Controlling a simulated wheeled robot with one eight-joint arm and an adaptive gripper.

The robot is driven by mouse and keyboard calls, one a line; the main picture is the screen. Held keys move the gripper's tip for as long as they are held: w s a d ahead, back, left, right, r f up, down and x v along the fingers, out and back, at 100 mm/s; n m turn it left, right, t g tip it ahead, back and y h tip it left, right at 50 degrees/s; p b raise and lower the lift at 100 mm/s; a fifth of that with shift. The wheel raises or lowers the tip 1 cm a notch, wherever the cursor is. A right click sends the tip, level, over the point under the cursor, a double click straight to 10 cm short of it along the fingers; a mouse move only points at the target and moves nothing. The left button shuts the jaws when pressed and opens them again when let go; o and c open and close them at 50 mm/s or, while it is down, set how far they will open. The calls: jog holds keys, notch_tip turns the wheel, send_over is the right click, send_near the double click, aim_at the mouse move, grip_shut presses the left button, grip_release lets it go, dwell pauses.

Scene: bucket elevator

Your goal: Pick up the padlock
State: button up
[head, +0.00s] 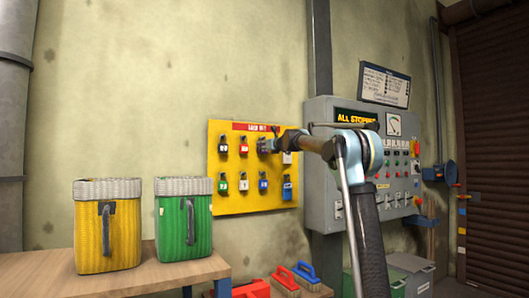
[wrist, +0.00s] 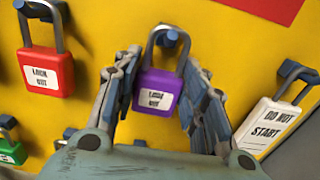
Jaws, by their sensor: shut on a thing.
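A purple padlock (wrist: 157,88) with a white "LOCK OUT" label hangs by its shackle from a blue hook on the yellow board (head: 236,204). In the wrist view my gripper (wrist: 162,62) has one finger on each side of the purple body and is shut on it. The shackle is still around the hook. In the head view my gripper (head: 266,145) is at the upper row of the board and hides the purple padlock there.
The grey control panel (head: 325,125) stands right of the board. Yellow (head: 91,240) and green (head: 175,235) buckets stand on a bench.

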jog(key=shift+r, duration=0.5)
jog(key=v, duration=1.8)
jog(key=w+d+f+m+t+h, duration=0.1)
jog(key=w+d+f+h, duration=0.3)
jog(key=f, duration=0.6)
jog(key=w+d+f+m+y, duration=0.1)
jog(key=w+d+f, duration=0.2)
jog(key=w+f, duration=0.5)
jog(key=w+d+f+m+t+h, duration=0.1)
jog(key=w+d+f+h, duration=0.15)
jog(key=f, duration=0.85)
jog(key=s+d+f+m+h, duration=0.1)
jog(key=d+f, duration=0.3)
jog(key=f, duration=0.4)
jog(key=s+d+f+m+h, duration=0.1)
jog(key=d+f, duration=0.3)
jog(key=f, duration=0.5)
jog(key=s+d+f+m+h, duration=0.1)
jog(key=d+f, duration=0.3)
jog(key=f, duration=0.5)
jog(key=shift+s+d+m+t+h, duration=0.25)
jog(key=shift+s+m+t+h, duration=0.15)
jog(key=shift+s+h, duration=0.45)
jog(key=shift+s+f, duration=0.1)
jog(key=shift+f, duration=0.05)
